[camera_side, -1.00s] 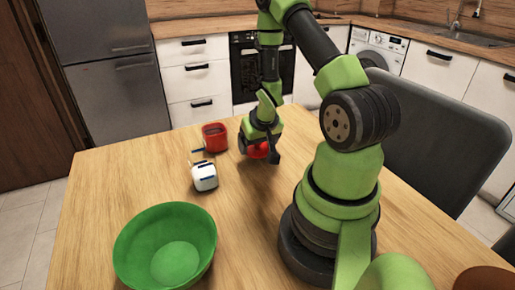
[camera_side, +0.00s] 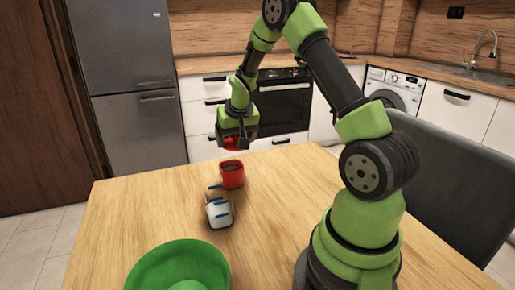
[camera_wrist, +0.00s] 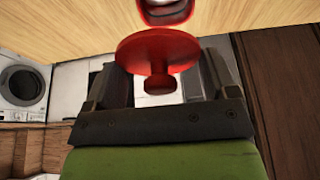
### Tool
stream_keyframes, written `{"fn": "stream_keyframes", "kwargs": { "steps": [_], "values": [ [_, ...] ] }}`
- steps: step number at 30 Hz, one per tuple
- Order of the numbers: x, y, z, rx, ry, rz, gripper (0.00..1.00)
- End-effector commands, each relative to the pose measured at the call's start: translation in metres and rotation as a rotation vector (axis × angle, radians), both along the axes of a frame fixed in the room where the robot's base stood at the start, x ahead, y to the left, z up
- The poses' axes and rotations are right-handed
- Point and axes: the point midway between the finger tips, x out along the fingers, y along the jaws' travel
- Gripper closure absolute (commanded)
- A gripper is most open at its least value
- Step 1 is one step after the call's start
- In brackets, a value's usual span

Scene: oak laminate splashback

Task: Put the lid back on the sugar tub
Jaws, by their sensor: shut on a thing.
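My gripper (camera_side: 236,138) is shut on the red lid (camera_side: 231,144) and holds it in the air, just above the red sugar tub (camera_side: 232,176) in the side picture. In the wrist view the round lid (camera_wrist: 150,48) with its knob lies between the fingers of my gripper (camera_wrist: 160,70). The tub is open and upright on the table; its red rim (camera_wrist: 167,17) shows at the top edge of the wrist view, apart from the lid. Most of the tub is cut off there.
A white container with blue parts (camera_side: 219,214) stands in front of the tub. A green bowl (camera_side: 180,258) is at the table's (camera_side: 120,215) front left. The table right of the tub is clear. A dark chair (camera_side: 445,165) stands at the right.

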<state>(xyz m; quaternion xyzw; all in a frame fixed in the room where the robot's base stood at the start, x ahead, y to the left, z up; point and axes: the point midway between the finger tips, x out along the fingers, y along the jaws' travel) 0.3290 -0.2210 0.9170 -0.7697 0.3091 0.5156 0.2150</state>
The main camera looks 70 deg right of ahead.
Motion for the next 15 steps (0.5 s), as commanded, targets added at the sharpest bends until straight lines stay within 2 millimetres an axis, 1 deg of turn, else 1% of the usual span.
{"fn": "stream_keyframes", "kwargs": {
  "steps": [1, 3, 7, 11, 15],
  "values": [
    [0.008, 0.001, 0.003, -0.006, -0.001, 0.001, 0.43],
    [0.014, 0.001, 0.005, -0.011, 0.001, -0.007, 0.43],
    [0.019, 0.001, 0.004, -0.013, 0.005, -0.013, 0.43],
    [0.018, 0.001, -0.004, -0.013, 0.006, -0.014, 0.43],
    [0.018, 0.001, -0.019, -0.011, 0.007, -0.013, 0.43]
  ]
}}
